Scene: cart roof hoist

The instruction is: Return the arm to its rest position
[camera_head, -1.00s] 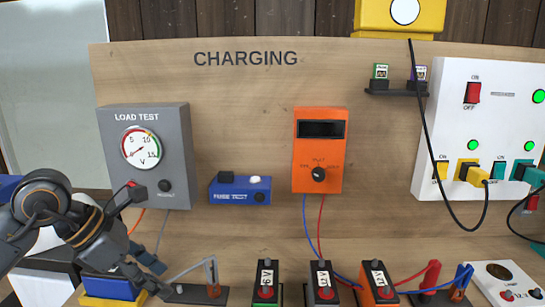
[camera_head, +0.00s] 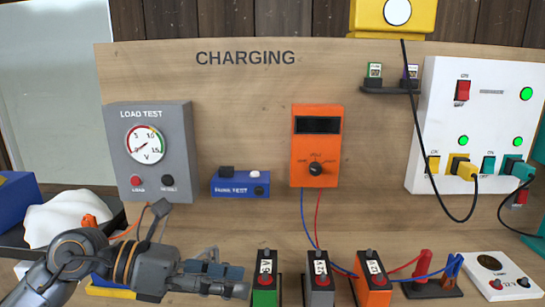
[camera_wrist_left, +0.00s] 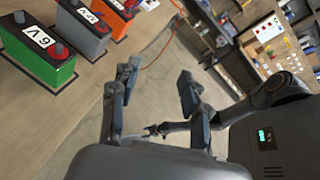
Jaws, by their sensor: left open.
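My left gripper (camera_head: 222,278) is low at the left in the head view, in front of the bench and left of the green 6V battery (camera_head: 265,280). Its fingers point right, are apart, and hold nothing. In the left wrist view my left gripper (camera_wrist_left: 160,82) shows two separated fingers with floor between them, and the green battery (camera_wrist_left: 37,45) stands off to the upper left. A dark arm, seemingly my right one, shows behind the fingers in the wrist view; its jaw state is unclear.
A grey load tester (camera_head: 155,155), blue fuse tester (camera_head: 240,184) and orange multimeter (camera_head: 317,145) are on the board. A grey battery (camera_head: 318,285) and an orange battery (camera_head: 372,282) stand right of the green one. A white charger panel (camera_head: 470,120) is at right.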

